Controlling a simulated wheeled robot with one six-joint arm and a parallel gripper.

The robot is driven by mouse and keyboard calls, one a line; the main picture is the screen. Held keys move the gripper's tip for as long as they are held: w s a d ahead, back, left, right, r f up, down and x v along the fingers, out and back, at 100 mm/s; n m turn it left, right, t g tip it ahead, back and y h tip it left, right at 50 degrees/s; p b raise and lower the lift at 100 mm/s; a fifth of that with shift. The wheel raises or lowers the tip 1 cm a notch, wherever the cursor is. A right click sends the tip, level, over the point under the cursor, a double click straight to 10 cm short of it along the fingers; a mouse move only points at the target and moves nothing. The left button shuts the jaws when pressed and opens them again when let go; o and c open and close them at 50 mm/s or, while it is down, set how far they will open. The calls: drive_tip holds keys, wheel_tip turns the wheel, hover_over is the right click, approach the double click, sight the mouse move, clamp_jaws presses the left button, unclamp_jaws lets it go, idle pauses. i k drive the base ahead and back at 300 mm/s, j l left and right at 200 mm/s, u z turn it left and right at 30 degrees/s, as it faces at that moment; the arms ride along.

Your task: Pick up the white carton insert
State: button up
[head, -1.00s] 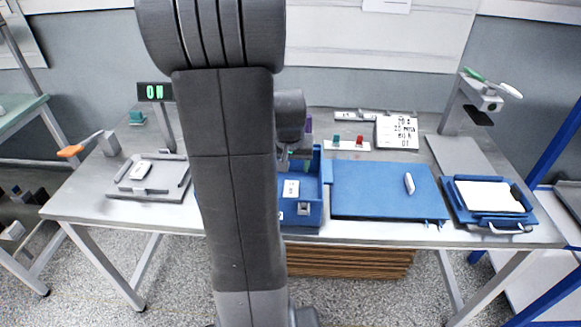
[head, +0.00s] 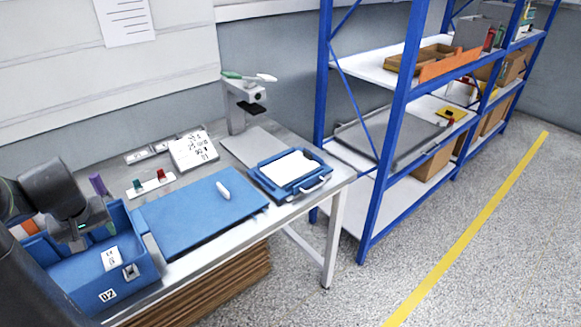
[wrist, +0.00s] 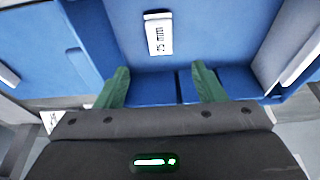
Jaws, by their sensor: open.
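A flat white slab (head: 290,167), which looks like the white carton insert, lies in a blue tray (head: 262,180) with a light handle at the right end of the bench. It is not seen in the wrist view. My gripper (wrist: 160,85) has two green fingers spread apart with nothing between them. In the head view it is over the blue bin marked 02 (head: 103,299) at the left, far from the slab. A white labelled breaker (head: 111,258) lies in that bin; it also shows beyond the fingertips in the wrist view (wrist: 158,35).
A blue panel (head: 185,222) with a small white handle (head: 223,190) lies between bin and tray. A stand (head: 238,100) rises behind the tray. A white card (head: 193,150) and red and green buttons (head: 150,184) are at the back. Blue shelving (head: 385,140) stands right; the floor before it is clear.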

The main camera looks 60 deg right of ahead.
sight(284, 172)
drive_tip(key=l+z, duration=0.25)
drive_tip(key=l, duration=0.15)
drive_tip(key=l+z, duration=0.25)
drive_tip(key=l, duration=0.15)
drive_tip(key=i+l+z, duration=0.2)
drive_tip(key=l, duration=0.15)
drive_tip(key=l+z, duration=0.25)
drive_tip(key=l, duration=0.15)
drive_tip(key=i+l+z, duration=0.25)
drive_tip(key=k+l, duration=0.05)
